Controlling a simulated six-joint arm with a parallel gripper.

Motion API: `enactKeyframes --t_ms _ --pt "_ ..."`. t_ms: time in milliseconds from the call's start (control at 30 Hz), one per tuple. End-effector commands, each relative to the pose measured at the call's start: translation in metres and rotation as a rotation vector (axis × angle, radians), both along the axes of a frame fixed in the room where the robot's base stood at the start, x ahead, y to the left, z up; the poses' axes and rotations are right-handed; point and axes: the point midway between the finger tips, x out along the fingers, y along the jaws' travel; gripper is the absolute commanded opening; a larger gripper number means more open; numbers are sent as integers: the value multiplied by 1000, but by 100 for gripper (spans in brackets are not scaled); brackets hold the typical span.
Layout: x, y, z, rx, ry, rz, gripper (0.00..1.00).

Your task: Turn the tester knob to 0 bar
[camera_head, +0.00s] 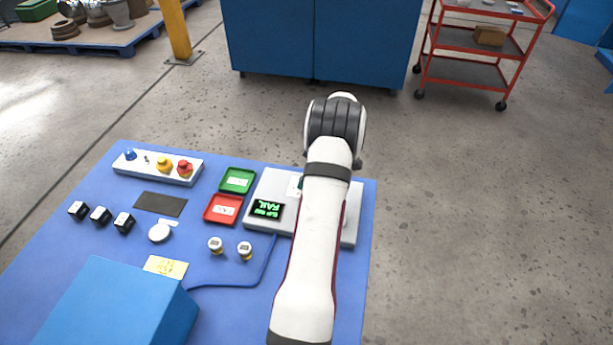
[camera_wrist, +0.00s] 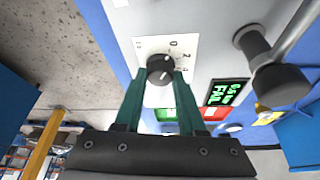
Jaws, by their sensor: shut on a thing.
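The tester (camera_head: 348,228) is a grey box at the right of the blue table. In the wrist view its dark round knob (camera_wrist: 160,70) sits on a white dial plate (camera_wrist: 150,46) with numbers 0, 2 and 4 visible. The knob's pale mark is too small to read surely against them. My gripper (camera_wrist: 163,76) has two green fingers, one on each side of the knob, shut on it. The tester's black display (camera_head: 267,209) shows green text with FAIL; it also shows in the wrist view (camera_wrist: 227,92). In the head view my arm hides the knob and fingers.
A dark rod-like fitting (camera_wrist: 262,60) stands on the tester beside the display. A green tray (camera_head: 237,180) and a red tray (camera_head: 223,209) lie left of the tester. A button panel (camera_head: 158,167) and a blue box (camera_head: 125,305) are farther left.

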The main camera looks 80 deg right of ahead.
Motion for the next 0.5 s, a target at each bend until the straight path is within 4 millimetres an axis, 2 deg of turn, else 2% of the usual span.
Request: enactKeyframes --t_ms 433,467,500 --pt "-2 1 -2 2 4 9 0" --pt "-2 1 -2 2 4 9 45" --pt "-2 1 -2 2 4 9 52"
